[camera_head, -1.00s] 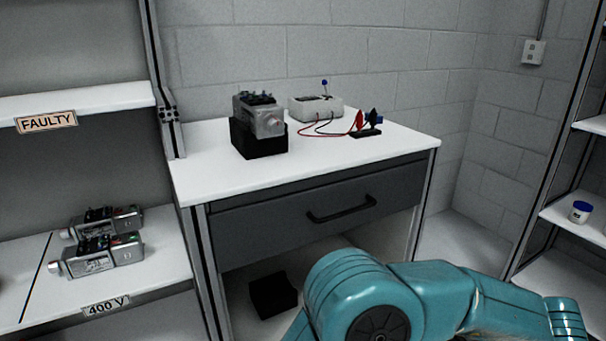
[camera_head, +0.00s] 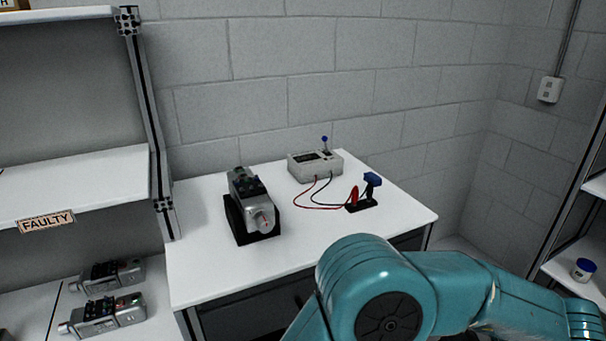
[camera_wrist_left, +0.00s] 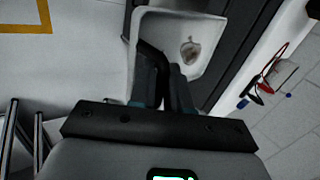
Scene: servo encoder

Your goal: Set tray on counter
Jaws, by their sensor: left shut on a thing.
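In the left wrist view a pale grey-white tray (camera_wrist_left: 210,30) is held by my left gripper (camera_wrist_left: 165,75), whose dark fingers are shut on its near rim. A small brownish patch or object (camera_wrist_left: 190,48) shows inside the tray; I cannot tell which. The counter (camera_head: 320,232) has a white top and stands in the middle of the head view. Its edge also shows at the right of the left wrist view (camera_wrist_left: 278,42), apart from the tray. The tray and left gripper are not in the head view. My right gripper is not in view.
On the counter are a servo on a black block (camera_head: 250,205), a grey meter box (camera_head: 315,165) and a small stand with red and black leads (camera_head: 362,195). The counter's front middle is clear. A shelf labelled FAULTY (camera_head: 75,185) stands at left.

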